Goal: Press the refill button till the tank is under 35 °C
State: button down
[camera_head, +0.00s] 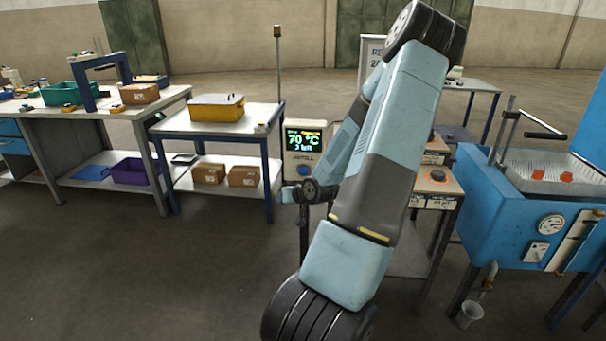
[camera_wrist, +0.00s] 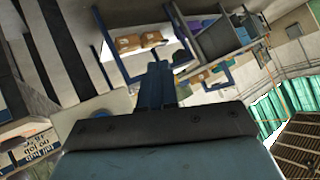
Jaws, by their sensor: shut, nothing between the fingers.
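A control panel (camera_head: 303,165) stands on a post left of centre in the head view. Its lit screen (camera_head: 303,139) reads 70 °C in green, with a smaller line below. The word under the screen looks like REFILL. The button itself is too small to make out. My gripper (camera_head: 284,195) is low in front of the panel, partly hidden by my arm; I cannot tell whether it touches. In the wrist view my gripper (camera_wrist: 157,72) is shut and empty. The blue tank (camera_head: 500,215) stands at the right, with a round gauge (camera_head: 551,225) on its front.
A perforated basket (camera_head: 520,160) with red pieces sits on the tank. A cup (camera_head: 469,314) stands under its tap. Left of the panel, a table (camera_head: 180,124) carries a yellow box (camera_head: 217,107). A bench (camera_head: 120,111) stands farther left. The floor in front is clear.

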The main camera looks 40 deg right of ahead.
aim_at(305, 176)
jog(key=s+d+r+m+t+h, duration=0.1)
jog(key=s+d+m+t, duration=0.1)
jog(key=d+m+t, duration=0.2)
jog(key=d+t, duration=0.1)
jog(key=d, duration=0.1)
jog(key=shift+d+h, duration=0.3)
jog(key=shift+h, duration=0.1)
jog(key=shift+d, duration=0.1)
jog(key=shift+w+d, duration=1.4)
jog(key=shift+d, duration=0.25)
jog(key=shift+w+d, duration=1.4)
jog(key=shift+d, duration=0.2)
jog(key=shift+w+d, duration=0.1)
jog(key=shift+w+d, duration=0.15)
jog(key=shift+d, duration=0.05)
jog(key=shift+w+d, duration=0.35)
jog(key=shift+d, duration=0.1)
dwell(0.8)
jog(key=shift+s+a+r, duration=0.1)
jog(key=shift+s+a, duration=0.55)
jog(key=shift+a, duration=0.1)
